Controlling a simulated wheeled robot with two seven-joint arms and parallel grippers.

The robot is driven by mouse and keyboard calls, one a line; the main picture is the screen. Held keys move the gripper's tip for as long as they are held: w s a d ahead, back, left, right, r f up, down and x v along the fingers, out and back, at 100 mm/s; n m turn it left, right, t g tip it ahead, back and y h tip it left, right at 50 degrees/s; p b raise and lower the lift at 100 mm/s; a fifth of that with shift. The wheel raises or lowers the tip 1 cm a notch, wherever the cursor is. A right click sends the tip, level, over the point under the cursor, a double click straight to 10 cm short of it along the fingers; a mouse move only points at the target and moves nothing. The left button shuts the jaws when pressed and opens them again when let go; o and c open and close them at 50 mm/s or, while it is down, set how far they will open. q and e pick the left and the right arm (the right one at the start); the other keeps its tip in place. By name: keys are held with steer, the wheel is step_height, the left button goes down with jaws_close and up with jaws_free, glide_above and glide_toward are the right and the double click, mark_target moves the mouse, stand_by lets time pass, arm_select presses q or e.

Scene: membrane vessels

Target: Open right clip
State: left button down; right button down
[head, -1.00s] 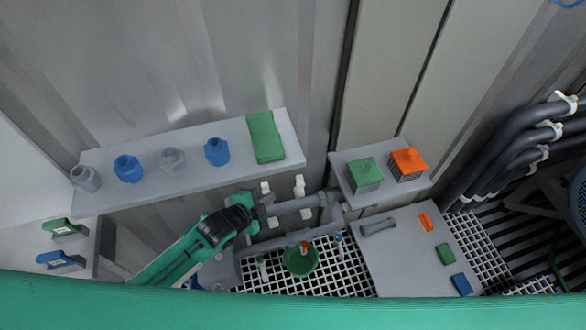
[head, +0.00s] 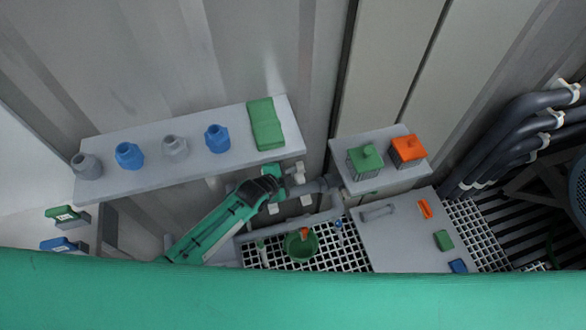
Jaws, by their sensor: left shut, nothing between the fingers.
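The grey pipe (head: 310,187) runs below the shelf, with small white clips around it. The right clip shows as a white upper part (head: 300,171) and a white lower part (head: 306,200). Another white piece (head: 273,209) shows farther left, below my gripper; the rest of the left clip is mostly hidden behind it. My left gripper (head: 287,188), on a green arm with a black wrist, is shut and empty. Its tip is close to the right clip, and I cannot tell whether they touch. My right gripper is not in view.
A shelf (head: 220,175) above holds blue and grey fittings and a green box (head: 265,124). A small box top at right carries a green block (head: 365,158) and an orange block (head: 408,150). A green bucket (head: 300,247) stands on the grating below.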

arm_select(q)
steer(key=shift+x, duration=0.8)
steer(key=shift+w, duration=0.15)
steer(key=shift+w+a, duration=0.15)
steer(key=shift+w, duration=0.15)
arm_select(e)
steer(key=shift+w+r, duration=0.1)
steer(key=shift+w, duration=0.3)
arm_select(q)
steer(key=shift+s, duration=0.1)
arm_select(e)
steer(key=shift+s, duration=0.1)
arm_select(q)
steer(key=shift+s+d+p, duration=0.25)
steer(key=shift+s+p, duration=0.2)
steer(key=shift+s, duration=0.2)
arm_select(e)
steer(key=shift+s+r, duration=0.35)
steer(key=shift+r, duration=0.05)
